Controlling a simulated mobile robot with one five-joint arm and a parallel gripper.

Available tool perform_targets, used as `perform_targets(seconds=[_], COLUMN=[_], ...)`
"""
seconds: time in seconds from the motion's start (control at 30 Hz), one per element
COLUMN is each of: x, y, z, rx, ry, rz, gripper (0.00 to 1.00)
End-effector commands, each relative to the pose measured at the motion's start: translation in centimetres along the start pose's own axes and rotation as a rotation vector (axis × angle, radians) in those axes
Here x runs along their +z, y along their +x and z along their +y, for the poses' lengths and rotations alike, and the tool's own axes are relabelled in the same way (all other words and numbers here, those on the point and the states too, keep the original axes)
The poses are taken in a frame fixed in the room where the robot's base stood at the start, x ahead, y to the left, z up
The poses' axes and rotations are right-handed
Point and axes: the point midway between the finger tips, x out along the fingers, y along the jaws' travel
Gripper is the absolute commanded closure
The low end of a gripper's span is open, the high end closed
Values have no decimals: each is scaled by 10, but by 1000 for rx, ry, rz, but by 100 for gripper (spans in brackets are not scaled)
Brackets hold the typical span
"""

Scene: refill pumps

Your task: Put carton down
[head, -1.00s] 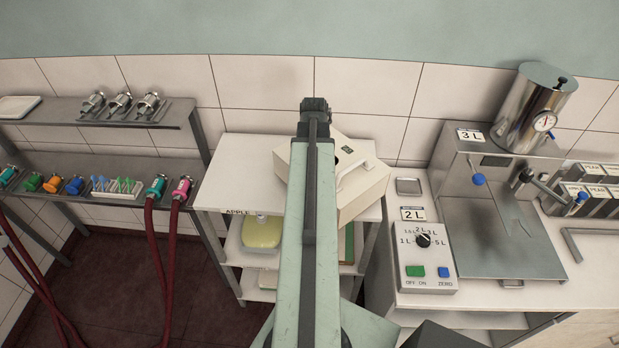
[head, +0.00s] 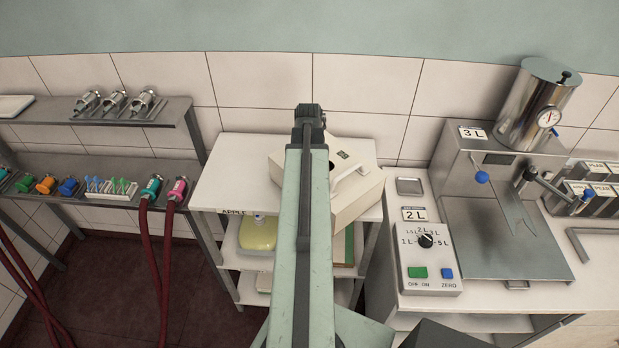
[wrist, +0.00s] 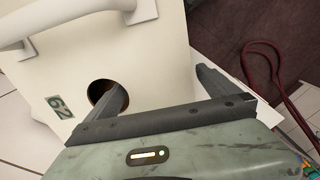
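The cream carton (head: 358,196), with a white handle on top, is over the right part of the white rack's top shelf (head: 240,165). I cannot tell whether it rests on it. In the wrist view the carton (wrist: 75,62) shows a "62" label and a round dark hole. My gripper (wrist: 163,90) has one finger reaching into the hole and the other outside the carton's edge, so the carton's wall is between them. The finger in the hole is partly hidden. In the head view my arm covers the carton's left part and the fingers.
A yellow-lidded container (head: 258,234) is on the rack's middle shelf. A counter with a control box (head: 429,258) and a steel machine (head: 505,235) stands to the right. Pump fittings and red hoses (head: 155,250) are at the left. The left of the rack top is clear.

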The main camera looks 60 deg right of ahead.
Motion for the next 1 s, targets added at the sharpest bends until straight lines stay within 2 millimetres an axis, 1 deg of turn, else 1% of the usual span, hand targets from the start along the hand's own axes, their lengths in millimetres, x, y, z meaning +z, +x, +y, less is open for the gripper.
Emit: perform_targets(seconds=[0.17, 0.27, 0.37, 0.6, 0.7, 0.8, 1.0], x=[0, 0, 0, 1, 1, 1, 1], y=[-1, -6, -18, -63, -77, -82, -78], z=[0, 0, 0, 1, 1, 1, 1], rx=[0, 0, 0, 0, 0, 0, 0], ry=[1, 1, 1, 2, 2, 2, 2], rz=[0, 0, 0, 0, 0, 0, 0], gripper=[0, 0, 0, 0, 0, 0, 0])
